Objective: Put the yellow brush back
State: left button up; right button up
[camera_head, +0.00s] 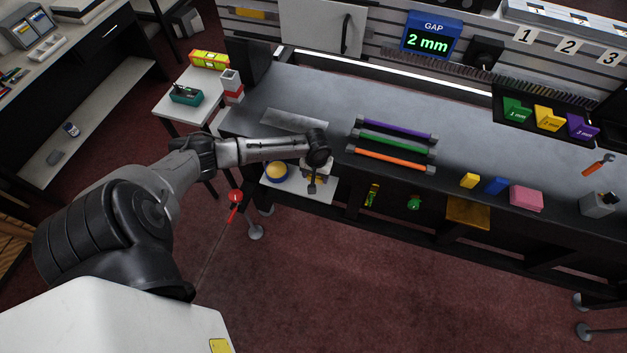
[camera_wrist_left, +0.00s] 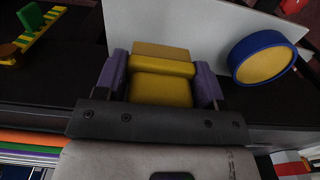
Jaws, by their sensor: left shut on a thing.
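My left gripper (camera_head: 312,186) reaches down at the front edge of the grey table, over a white shelf board (camera_head: 308,191). In the left wrist view its two purple-grey fingers (camera_wrist_left: 162,70) are shut on a yellow block-like thing, apparently the yellow brush (camera_wrist_left: 160,90). Its bristles cannot be made out. A round blue-rimmed tin with a yellow top (camera_head: 276,171) sits on the board left of the gripper. The tin also shows in the wrist view (camera_wrist_left: 264,60), apart from the fingers. My right gripper is not in view.
Purple, green and orange bars (camera_head: 390,143) lie on the grey table (camera_head: 470,155) right of my arm. Yellow, blue and pink blocks (camera_head: 526,196) lie along its front edge. A green item (camera_head: 413,203) and a yellow-green item (camera_head: 373,194) are on the lower shelf.

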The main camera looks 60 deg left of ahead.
pick_arm(q)
jog(key=shift+s+a+f, duration=0.2)
jog(key=shift+a+f, duration=0.2)
jog(key=shift+a, duration=0.2)
jog(key=shift+f+b, duration=0.75)
jog(key=shift+f, duration=1.2)
jog(key=o, duration=0.9)
